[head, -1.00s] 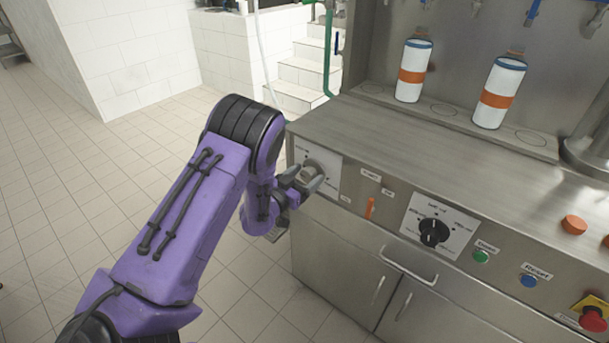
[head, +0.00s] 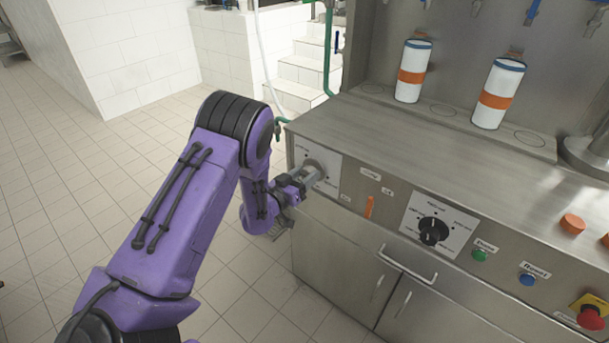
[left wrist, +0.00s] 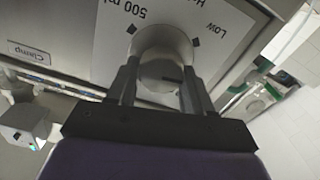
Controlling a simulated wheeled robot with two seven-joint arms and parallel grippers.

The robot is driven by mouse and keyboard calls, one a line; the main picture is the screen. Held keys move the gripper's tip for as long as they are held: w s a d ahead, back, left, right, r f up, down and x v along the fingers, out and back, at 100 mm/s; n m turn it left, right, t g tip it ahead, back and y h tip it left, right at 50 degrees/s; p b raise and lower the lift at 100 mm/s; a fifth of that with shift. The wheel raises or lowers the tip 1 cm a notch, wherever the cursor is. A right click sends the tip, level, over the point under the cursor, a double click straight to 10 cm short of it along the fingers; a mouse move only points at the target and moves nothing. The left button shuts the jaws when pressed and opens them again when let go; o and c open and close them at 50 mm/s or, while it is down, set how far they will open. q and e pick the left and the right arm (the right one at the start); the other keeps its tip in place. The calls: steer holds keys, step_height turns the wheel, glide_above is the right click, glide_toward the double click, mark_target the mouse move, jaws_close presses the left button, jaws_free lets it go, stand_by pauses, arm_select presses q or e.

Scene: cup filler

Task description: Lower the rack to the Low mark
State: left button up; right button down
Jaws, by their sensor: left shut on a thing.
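A round grey knob (left wrist: 165,52) sits on a white dial plate (head: 326,163) at the left end of the machine's front panel. In the left wrist view the plate carries the words "500 ml" and "Low", with a dark square mark beside each. My left gripper (left wrist: 158,88) is shut on the knob, one finger on each side. A short dark line shows on the knob's face; which mark the knob points to is unclear. In the head view the gripper (head: 303,181) partly hides the knob. I cannot tell which part is the rack. My right gripper is not in view.
Two white bottles with orange bands (head: 413,71) (head: 498,93) stand on the back ledge below the nozzles. Right along the panel are an orange switch (head: 369,207), a black knob (head: 433,232), green and blue buttons and a red emergency stop (head: 591,317). The left floor is clear.

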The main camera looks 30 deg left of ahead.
arm_select(q)
steer(key=n, duration=0.5)
steer(key=shift+a+n+p, duration=0.1)
steer(key=shift+n+p, duration=0.2)
steer(key=shift+p, duration=0.1)
steer(key=shift+f+n, duration=0.15)
steer(key=shift+n, duration=2.15)
steer(key=shift+c, duration=0.2)
steer(key=o, duration=1)
steer(key=shift+o, duration=0.2)
steer(key=s+a+b, duration=0.1)
steer(key=s, duration=0.9)
steer(key=shift+s, duration=0.25)
